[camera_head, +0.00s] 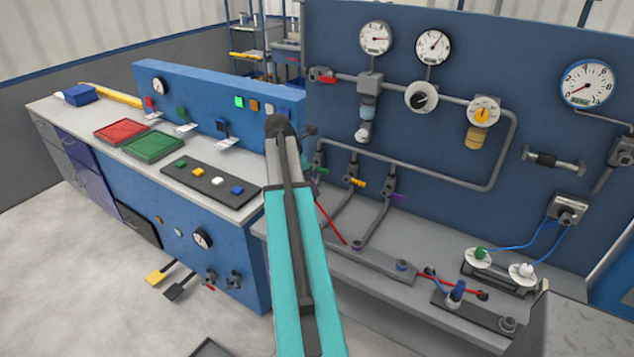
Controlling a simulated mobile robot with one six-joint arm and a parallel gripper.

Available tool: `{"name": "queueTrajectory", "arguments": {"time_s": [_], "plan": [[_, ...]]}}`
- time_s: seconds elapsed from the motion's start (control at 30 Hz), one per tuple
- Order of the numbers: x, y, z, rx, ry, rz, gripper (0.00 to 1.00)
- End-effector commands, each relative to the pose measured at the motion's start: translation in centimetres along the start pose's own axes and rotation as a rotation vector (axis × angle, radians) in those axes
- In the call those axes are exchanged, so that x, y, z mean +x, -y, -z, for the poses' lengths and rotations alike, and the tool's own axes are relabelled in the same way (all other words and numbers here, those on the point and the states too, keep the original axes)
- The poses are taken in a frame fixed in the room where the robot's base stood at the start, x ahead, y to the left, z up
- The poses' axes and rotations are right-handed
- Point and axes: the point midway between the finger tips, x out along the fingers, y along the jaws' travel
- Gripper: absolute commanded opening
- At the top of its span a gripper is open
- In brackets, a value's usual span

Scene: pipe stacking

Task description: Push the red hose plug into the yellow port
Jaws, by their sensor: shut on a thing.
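My teal arm (295,260) reaches up the middle of the picture. The gripper at its end is hidden behind the arm, so its jaws and anything in them cannot be seen. A thin red hose (330,222) comes out from behind the arm and runs down to the grey bench. Its upper end is hidden, and I cannot make out a red plug there. The yellow port, seen as a yellow ring (357,182) on a grey fitting, is right of the arm. It stands between a green-marked fitting (321,170) and a purple-marked one (397,196).
The blue panel (560,110) behind carries gauges and grey pipes (440,175). Another red hose (455,287) lies near a blue fitting on the bench at right. White discs with blue hoses (520,268) stand farther right. A counter with trays (152,146) is at left.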

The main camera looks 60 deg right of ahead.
Motion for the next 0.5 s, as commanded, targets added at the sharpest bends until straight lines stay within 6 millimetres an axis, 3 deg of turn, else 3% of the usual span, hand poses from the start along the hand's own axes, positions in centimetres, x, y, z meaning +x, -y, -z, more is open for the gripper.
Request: {"name": "queueTrajectory", "arguments": {"time_s": [0.13, 0.5], "plan": [[0.1, 0.3, -1.7, 0.001, 0.000, 0.001, 0.00], [0.2, 0.4, -1.8, 0.001, 0.000, 0.001, 0.00]]}}
